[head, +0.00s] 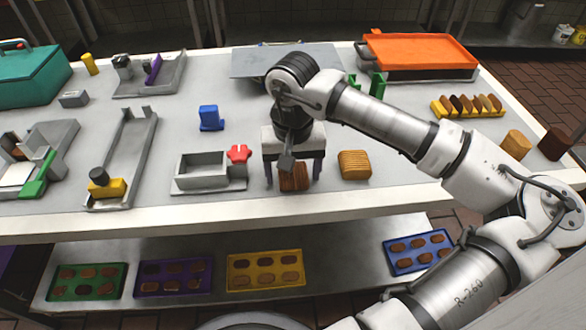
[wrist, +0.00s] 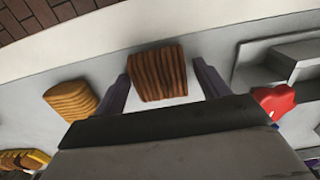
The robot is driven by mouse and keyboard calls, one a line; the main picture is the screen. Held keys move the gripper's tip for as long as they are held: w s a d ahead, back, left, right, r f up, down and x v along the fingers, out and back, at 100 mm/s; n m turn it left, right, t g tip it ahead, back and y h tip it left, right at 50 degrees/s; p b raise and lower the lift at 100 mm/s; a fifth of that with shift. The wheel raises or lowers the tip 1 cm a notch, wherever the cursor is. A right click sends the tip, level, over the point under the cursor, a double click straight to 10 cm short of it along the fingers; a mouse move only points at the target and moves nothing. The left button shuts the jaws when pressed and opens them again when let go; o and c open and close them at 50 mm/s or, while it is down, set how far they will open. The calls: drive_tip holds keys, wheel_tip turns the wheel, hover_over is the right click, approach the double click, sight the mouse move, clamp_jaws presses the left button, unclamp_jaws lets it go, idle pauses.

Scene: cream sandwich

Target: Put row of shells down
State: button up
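A dark brown ridged row of shells (head: 293,178) appears to rest on the grey worktop near its front edge; the wrist view shows it too (wrist: 157,73). My gripper (head: 294,172) points down over it, with one purple finger on each side. In the wrist view my gripper (wrist: 161,72) is open around the row, with a narrow gap visible at the right finger. In the head view there is space on both sides. A lighter tan row of shells (head: 355,165) lies to the right, apart from my gripper; it also shows in the wrist view (wrist: 71,100).
A grey fixture (head: 203,184) with a red knob (head: 238,153) stands close left of my gripper. A blue piece (head: 210,118) is behind it. A yellow rack (head: 440,112) of biscuits stands at the right. Coloured trays, including a yellow one (head: 240,289), lie on the lower shelf.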

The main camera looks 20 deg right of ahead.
wheel_tip(320, 180, up, 12)
drive_tip(key=b, duration=0.1)
drive_tip(key=shift+r, duration=0.15)
idle(0.4)
